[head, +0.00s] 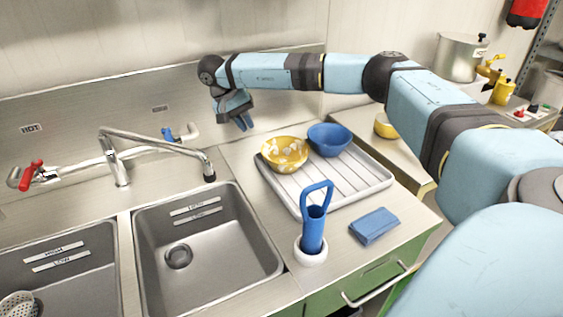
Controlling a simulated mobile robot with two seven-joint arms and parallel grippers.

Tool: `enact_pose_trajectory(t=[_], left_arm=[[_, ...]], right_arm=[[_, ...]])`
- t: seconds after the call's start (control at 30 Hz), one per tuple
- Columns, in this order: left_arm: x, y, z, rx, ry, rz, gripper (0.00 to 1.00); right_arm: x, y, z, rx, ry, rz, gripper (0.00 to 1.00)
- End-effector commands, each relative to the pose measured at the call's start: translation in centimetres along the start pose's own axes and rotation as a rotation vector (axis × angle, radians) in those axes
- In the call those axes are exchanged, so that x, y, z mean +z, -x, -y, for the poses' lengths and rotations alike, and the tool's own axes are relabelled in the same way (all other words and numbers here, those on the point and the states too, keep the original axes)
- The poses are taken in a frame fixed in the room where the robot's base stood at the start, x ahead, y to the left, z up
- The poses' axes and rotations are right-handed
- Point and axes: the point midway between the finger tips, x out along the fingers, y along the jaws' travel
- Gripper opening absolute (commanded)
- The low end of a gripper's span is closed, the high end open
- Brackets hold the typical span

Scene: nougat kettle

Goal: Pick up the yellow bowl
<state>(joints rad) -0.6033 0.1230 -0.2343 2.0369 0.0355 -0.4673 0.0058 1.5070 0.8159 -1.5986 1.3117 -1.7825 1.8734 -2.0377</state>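The yellow bowl (284,153) with pale speckled patches stands upright at the back left of the white ribbed drying tray (345,186). A blue bowl (329,139) stands close to its right on the same tray. My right arm reaches in from the right across the back. Its gripper (244,124) points down, behind and left of the yellow bowl and apart from it. My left gripper is not in view.
A curved faucet (150,146) rises over the sink (208,246) left of the tray. A blue-handled brush in a white holder (311,247) and a folded blue cloth (374,226) are in front. Another yellow bowl (384,127) is partly hidden behind my arm.

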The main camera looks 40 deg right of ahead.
Motion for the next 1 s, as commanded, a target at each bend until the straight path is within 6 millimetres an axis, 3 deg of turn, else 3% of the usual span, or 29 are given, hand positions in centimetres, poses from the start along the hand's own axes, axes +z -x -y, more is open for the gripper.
enact_pose_trajectory(t=[0.17, 0.5, 0.77, 1.0], left_arm=[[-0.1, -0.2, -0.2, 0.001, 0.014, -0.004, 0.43], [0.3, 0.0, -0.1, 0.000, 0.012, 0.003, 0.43], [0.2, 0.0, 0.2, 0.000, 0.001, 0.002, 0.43], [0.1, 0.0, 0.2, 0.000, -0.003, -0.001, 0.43]], right_arm=[[0.0, -2.0, 0.3, 0.001, 0.000, 0.001, 0.11], [0.0, -8.1, 0.2, 0.000, 0.000, 0.001, 0.11], [0.0, -9.6, 0.2, -0.001, 0.000, 0.000, 0.11], [0.1, -13.0, 0.2, 0.001, -0.001, 0.001, 0.11]])
